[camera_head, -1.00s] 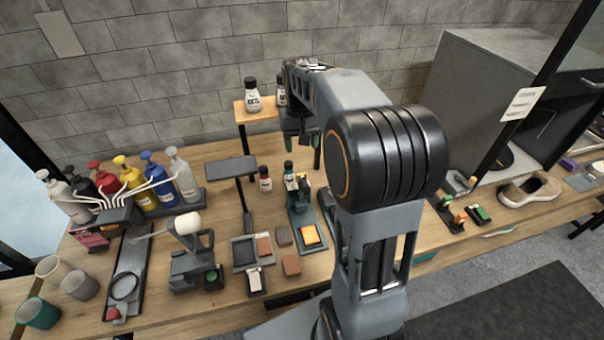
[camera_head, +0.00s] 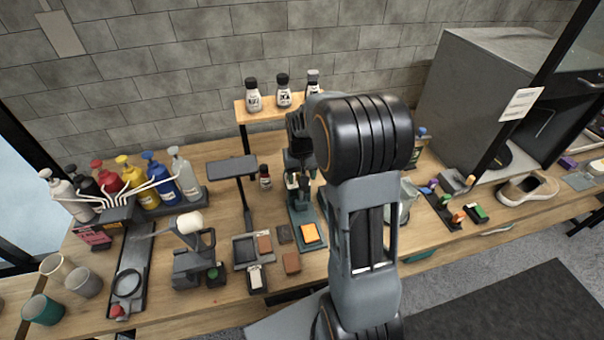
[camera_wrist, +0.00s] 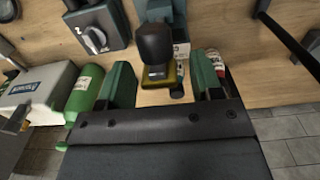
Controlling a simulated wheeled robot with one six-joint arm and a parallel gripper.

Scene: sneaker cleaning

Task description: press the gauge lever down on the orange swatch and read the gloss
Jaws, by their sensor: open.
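The orange swatch (camera_head: 311,232) lies on the front of the green base of the gauge (camera_head: 299,212), in the head view. The rear of the gauge is partly hidden behind my gripper and arm. My gripper (camera_head: 299,168) points down over the gauge's rear part. In the wrist view my gripper (camera_wrist: 163,82) is open, with its two green fingers apart. A dark rounded knob (camera_wrist: 155,43) on a yellowish piece, which looks like the gauge lever, shows between and beyond the fingers. I cannot tell whether anything touches it. The orange swatch is not visible in the wrist view.
Brown pads (camera_head: 291,263) and a dark tray (camera_head: 244,251) lie left of the gauge. A small red bottle (camera_head: 265,177) stands behind. A wooden shelf (camera_head: 268,114) carries bottles. A green bottle (camera_wrist: 86,88) and a dial box (camera_wrist: 97,37) show in the wrist view.

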